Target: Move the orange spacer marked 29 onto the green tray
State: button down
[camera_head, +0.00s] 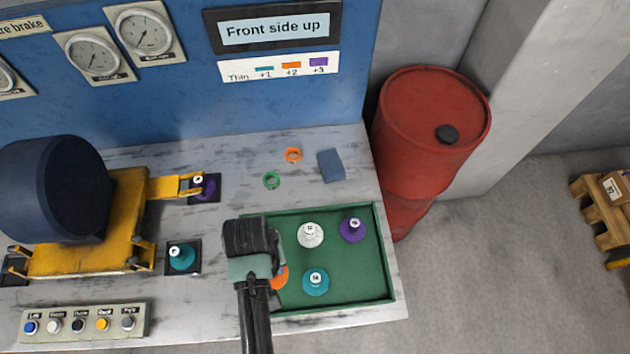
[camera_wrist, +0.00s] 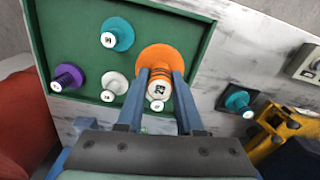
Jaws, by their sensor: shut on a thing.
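The orange spacer (camera_wrist: 161,58) has a wide flange and a ribbed neck, with a white label (camera_wrist: 158,90) that seems to read 29. My gripper (camera_wrist: 161,78) is shut on its neck, one finger on each side. In the head view the orange spacer (camera_head: 281,278) shows partly behind my gripper (camera_head: 268,266), over the left part of the green tray (camera_head: 345,303). I cannot tell whether its flange touches the tray floor. The tray also holds a white spacer (camera_head: 311,235), a purple spacer (camera_head: 352,230) and a teal spacer (camera_head: 315,284).
An orange ring (camera_head: 293,155), a green ring (camera_head: 271,180) and a blue-grey block (camera_head: 331,166) lie behind the tray. A yellow machine frame (camera_head: 95,225), a teal spacer (camera_head: 182,257) and a button panel (camera_head: 85,322) are left. A red barrel (camera_head: 425,130) stands right.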

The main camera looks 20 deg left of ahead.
jog(key=shift+s+a+f+n, duration=0.15)
jog(key=shift+s+a+f, duration=0.05)
jog(key=shift+s+a, duration=0.25)
jog(key=shift+s+a+f+n, duration=0.2)
jog(key=shift+s+a, duration=0.1)
jog(key=shift+s, duration=0.2)
jog(key=shift+w+f+b, duration=0.1)
jog(key=shift+f+b, duration=0.2)
jog(key=shift+f, duration=4.7)
jog(key=shift+d+f, duration=0.1)
jog(key=c, duration=0.6)
grip_release()
jog(key=shift+o, duration=0.2)
